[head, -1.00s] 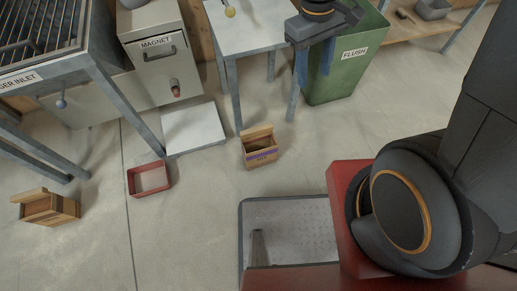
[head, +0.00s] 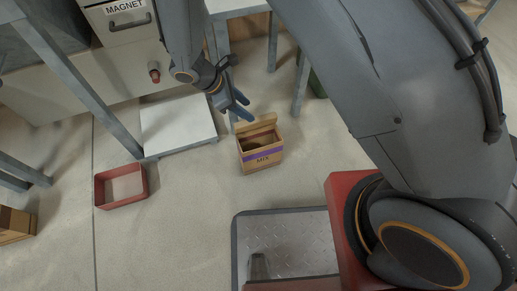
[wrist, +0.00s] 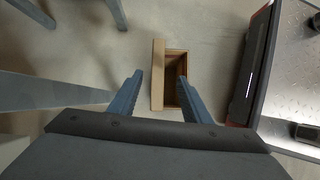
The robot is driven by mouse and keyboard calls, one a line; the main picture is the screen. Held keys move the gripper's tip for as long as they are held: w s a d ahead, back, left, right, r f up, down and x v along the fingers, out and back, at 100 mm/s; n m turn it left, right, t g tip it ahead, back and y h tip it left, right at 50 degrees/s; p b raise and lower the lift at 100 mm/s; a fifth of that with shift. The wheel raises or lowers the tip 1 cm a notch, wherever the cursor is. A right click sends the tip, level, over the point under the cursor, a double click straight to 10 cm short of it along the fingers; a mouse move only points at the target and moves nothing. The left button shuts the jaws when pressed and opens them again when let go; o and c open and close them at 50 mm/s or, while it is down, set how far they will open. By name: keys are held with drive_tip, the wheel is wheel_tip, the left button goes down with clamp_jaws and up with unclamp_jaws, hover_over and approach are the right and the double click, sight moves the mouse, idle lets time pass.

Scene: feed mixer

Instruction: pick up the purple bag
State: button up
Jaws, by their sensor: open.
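The purple bag (head: 262,157) is a brown, open-topped bag with a purple band and dark lettering. It stands upright on the floor in the head view, its back edge folded up higher. In the wrist view the bag (wrist: 158,75) shows from above, between and beyond my fingertips, with its dark inside visible. My gripper (head: 241,105) has blue fingers and hangs just behind and to the left of the bag in the head view. In the wrist view my gripper (wrist: 163,85) is open and empty, its fingers spread to either side of the bag.
A red tray (head: 121,203) lies on the floor left of the bag. A white low platform (head: 178,123) and metal table legs (head: 272,42) stand behind. Another brown bag (head: 14,224) is at the left edge. Floor around the bag's front is clear.

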sight(256, 121)
drive_tip(key=f, duration=0.1)
drive_tip(key=a+f+n+b, duration=0.1)
drive_tip(key=f, duration=0.1)
drive_tip(key=shift+w+a+f, duration=0.15)
drive_tip(key=shift+w, duration=0.05)
drive_tip(key=shift+f, duration=0.35)
drive_tip(key=shift+b+x, duration=0.6)
drive_tip(key=shift+x, duration=0.6)
drive_tip(key=d+f+b, duration=0.2)
drive_tip(key=d+f, duration=0.1)
drive_tip(key=shift+w+d+f, duration=0.2)
drive_tip(key=shift+d, duration=0.1)
clamp_jaws()
